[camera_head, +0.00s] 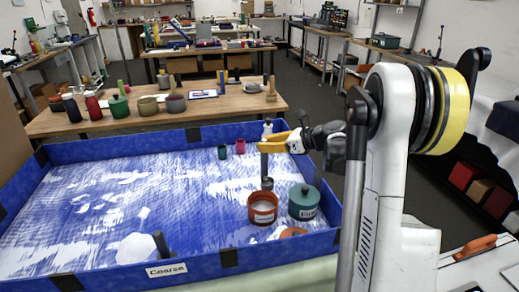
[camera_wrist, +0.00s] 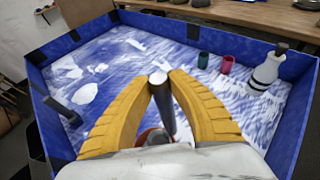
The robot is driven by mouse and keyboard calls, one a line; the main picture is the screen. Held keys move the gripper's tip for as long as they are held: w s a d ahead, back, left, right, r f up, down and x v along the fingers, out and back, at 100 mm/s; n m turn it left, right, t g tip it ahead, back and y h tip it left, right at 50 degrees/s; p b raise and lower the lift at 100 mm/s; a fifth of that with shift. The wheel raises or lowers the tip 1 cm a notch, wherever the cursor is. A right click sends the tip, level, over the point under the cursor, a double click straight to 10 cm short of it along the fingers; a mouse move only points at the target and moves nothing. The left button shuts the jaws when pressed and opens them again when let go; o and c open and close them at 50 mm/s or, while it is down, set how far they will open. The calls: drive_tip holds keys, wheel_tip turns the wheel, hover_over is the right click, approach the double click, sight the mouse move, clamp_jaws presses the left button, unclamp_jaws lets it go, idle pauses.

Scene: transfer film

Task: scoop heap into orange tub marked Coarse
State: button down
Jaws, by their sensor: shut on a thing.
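My gripper (camera_head: 264,146) is shut on the upper end of a dark upright rod-like tool (camera_head: 265,165), whose thicker lower end hangs just above or behind the orange tub (camera_head: 263,218). The wrist view shows the tool (camera_wrist: 170,112) between the yellow fingers; its lower end is hidden. The tub is open, has pale material inside and a white label too small to read. A white heap (camera_head: 133,248) lies at the front left of the blue tray (camera_head: 195,265). White streaks and patches cover much of the floor. A "Coarse" label (camera_head: 167,270) is on the tray's front wall.
A lidded green pot (camera_head: 303,205) stands right of the tub, and an orange item (camera_head: 294,232) lies before it. A dark upright piece (camera_head: 161,243) is beside the heap. Green (camera_head: 222,152) and pink (camera_head: 240,146) cups and a white bottle (camera_wrist: 266,72) stand at the back.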

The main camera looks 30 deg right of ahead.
idle(0.4)
wheel_tip(320, 180, up, 5)
drive_tip(key=p, duration=0.3)
drive_tip(key=shift+r, duration=0.1)
drive_tip(key=shift+w, duration=0.1)
idle(1.7)
